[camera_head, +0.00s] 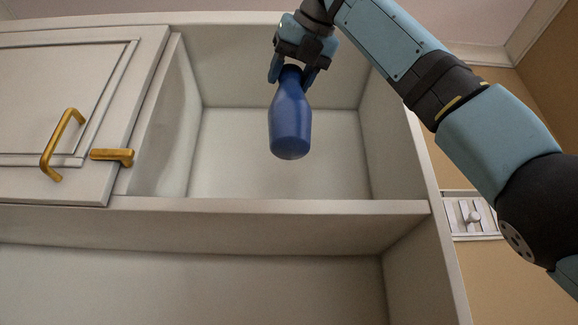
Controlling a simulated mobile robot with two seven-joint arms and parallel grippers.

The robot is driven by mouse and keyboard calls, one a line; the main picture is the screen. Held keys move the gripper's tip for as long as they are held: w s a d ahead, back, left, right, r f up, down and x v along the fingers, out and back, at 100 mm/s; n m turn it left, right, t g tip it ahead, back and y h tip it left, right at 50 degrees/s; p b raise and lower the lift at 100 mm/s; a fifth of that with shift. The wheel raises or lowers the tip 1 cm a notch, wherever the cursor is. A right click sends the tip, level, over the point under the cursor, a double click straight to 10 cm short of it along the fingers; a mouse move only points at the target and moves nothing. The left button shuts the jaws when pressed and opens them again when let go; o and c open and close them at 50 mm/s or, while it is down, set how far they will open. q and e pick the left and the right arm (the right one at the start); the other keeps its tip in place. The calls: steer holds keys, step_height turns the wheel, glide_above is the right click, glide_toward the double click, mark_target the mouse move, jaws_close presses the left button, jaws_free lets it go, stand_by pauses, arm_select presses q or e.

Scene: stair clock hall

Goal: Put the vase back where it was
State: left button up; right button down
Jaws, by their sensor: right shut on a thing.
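The blue vase (290,125) hangs upright by its narrow neck from my right gripper (290,74), which is shut on it. The vase is in front of the open upper compartment (240,160) of a pale cabinet, with its base above the compartment's front shelf edge (270,207). I cannot tell how deep into the compartment it is. The compartment looks otherwise empty. My left gripper does not show.
A lower open space (190,285) lies below the shelf. A white wall panel (472,216) is at the right.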

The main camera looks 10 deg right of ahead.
steer(key=w+d+p, duration=0.1)
steer(key=w+d, duration=0.1)
steer(key=w, duration=0.5)
step_height(320, 180, down, 7)
steer(key=shift+w, duration=0.15)
stand_by(0.5)
steer(key=shift+a, duration=0.2)
steer(key=c, duration=0.7)
jaws_free()
steer(key=shift+a+f, duration=0.1)
steer(key=shift+c, duration=0.2)
steer(key=shift+o, duration=1.3)
